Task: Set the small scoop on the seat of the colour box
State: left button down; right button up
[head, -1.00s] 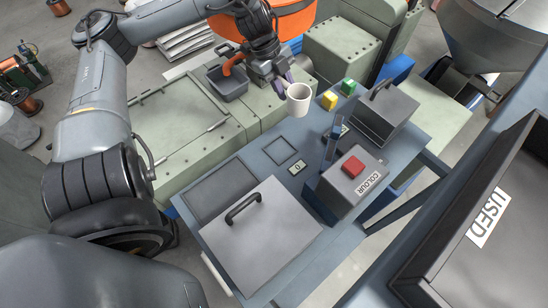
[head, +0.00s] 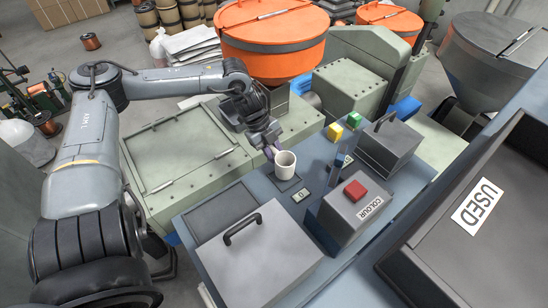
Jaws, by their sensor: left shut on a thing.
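My left gripper (head: 270,147) is shut on a small white cup-shaped scoop (head: 285,168), gripping its far left side. The scoop is upright with its open mouth facing up. It appears over a dark square pad (head: 289,186) on the blue-grey table; I cannot tell whether it touches. The grey colour box (head: 338,216), with a red button (head: 355,190) and a COLOUR label (head: 370,208), stands right of the scoop. A blue upright strip (head: 344,152) rises behind the box. Which part is its seat is not clear. My right gripper is not in view.
A small display (head: 301,195) lies beside the pad. A large handled lid (head: 258,250) is in front. The USED bin (head: 435,235) is at right.

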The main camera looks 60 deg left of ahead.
pick_arm(q)
jog(key=shift+f, duration=1.05)
jog(key=shift+f+b, duration=0.3)
jog(key=shift+b, duration=0.25)
jog(key=c, duration=0.9)
grip_release()
jog(key=shift+r, duration=0.1)
